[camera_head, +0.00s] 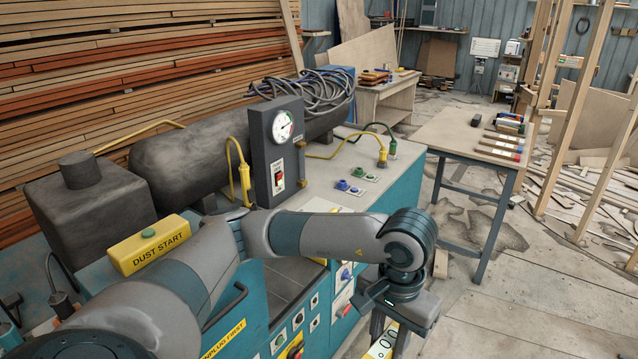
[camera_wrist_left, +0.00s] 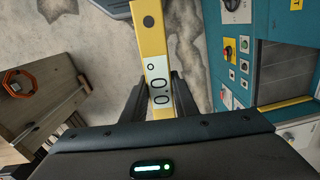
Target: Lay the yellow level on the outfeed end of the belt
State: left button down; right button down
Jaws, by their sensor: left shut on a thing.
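The yellow level (camera_head: 381,347) shows at the bottom edge of the head view, mostly cut off by the frame. In the left wrist view the level (camera_wrist_left: 152,38) runs lengthwise away from me, with a pale patch marked with dark rings near the fingers. My left gripper (camera_head: 389,331) is shut on it; its two dark fingers (camera_wrist_left: 159,85) stand on either side of the bar. The level is held above the floor, beside the blue machine. I cannot make out the belt's outfeed end for certain. My right gripper is not in view.
The blue machine (camera_head: 392,190) carries gauges, buttons and cables. A wooden-topped table (camera_head: 450,128) with several tools along its right side stands to the right. Floor (camera_head: 500,320) at lower right is clear.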

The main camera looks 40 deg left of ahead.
aim_at(276, 274)
jog(key=i+u, duration=0.25)
jog(key=i, duration=2.1)
jog(key=i+j+z, duration=0.15)
jog(key=i, duration=1)
jog(key=i+u, duration=0.15)
jog(key=i, duration=0.35)
jog(key=i+l+u, duration=0.1)
jog(key=u, duration=1)
jog(key=i+l+u, duration=0.1)
jog(key=u, duration=0.35)
jog(key=l+u, duration=0.1)
jog(key=u, duration=0.4)
jog(key=l+u, duration=0.1)
jog(key=u, duration=0.4)
jog(key=l+u, duration=0.1)
jog(key=u, duration=0.4)
jog(key=l+u, duration=0.15)
jog(key=u, duration=0.3)
